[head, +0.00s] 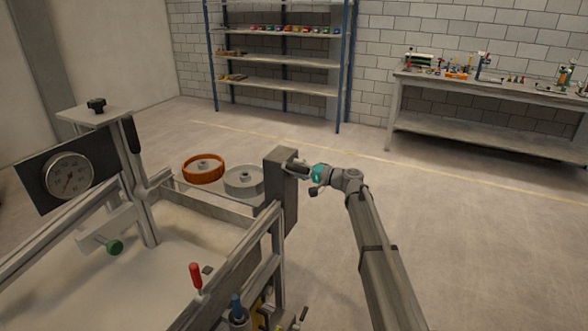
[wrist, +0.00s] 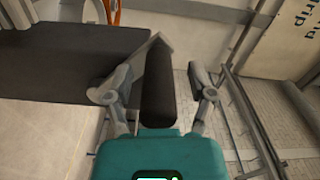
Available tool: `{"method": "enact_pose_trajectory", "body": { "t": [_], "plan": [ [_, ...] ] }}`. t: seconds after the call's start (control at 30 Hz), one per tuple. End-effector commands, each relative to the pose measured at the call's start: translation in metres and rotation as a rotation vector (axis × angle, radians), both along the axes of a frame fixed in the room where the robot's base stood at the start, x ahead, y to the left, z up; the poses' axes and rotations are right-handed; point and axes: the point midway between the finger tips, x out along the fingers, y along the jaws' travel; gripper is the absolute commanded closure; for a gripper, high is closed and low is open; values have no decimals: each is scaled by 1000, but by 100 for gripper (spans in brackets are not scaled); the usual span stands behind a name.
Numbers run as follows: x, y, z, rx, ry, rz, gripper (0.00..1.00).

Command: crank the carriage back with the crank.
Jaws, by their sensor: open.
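The crank's black cylindrical grip (wrist: 158,88) lies between the two fingers of my gripper (wrist: 152,86) in the wrist view. The fingers stand apart on either side of the grip, with visible gaps; my gripper is open. A grey crank arm (wrist: 151,50) shows at the grip's far end. In the head view, my gripper (head: 303,170) is at the right side of a dark grey box (head: 279,181) on the sandbed's corner, and largely hides the crank. The likely carriage is an upright frame (head: 138,160) across the sandbed (head: 185,265), at the left.
The frame bears a dial (head: 68,177) and a black knob (head: 96,105). A green knob (head: 115,247), red handle (head: 196,275) and blue knob (head: 237,308) are nearby. Floor at right is clear.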

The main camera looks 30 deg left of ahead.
Motion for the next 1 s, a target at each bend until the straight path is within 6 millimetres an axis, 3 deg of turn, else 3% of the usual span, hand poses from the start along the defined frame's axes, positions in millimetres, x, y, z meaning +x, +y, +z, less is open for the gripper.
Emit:
{"method": "enact_pose_trajectory", "body": {
  "t": [0.7, 1.0],
  "plan": [
    [7, -99, 0, 0, 0, -3, 29],
    [8, -115, 0, -1, 0, -2, 29]
  ]
}}
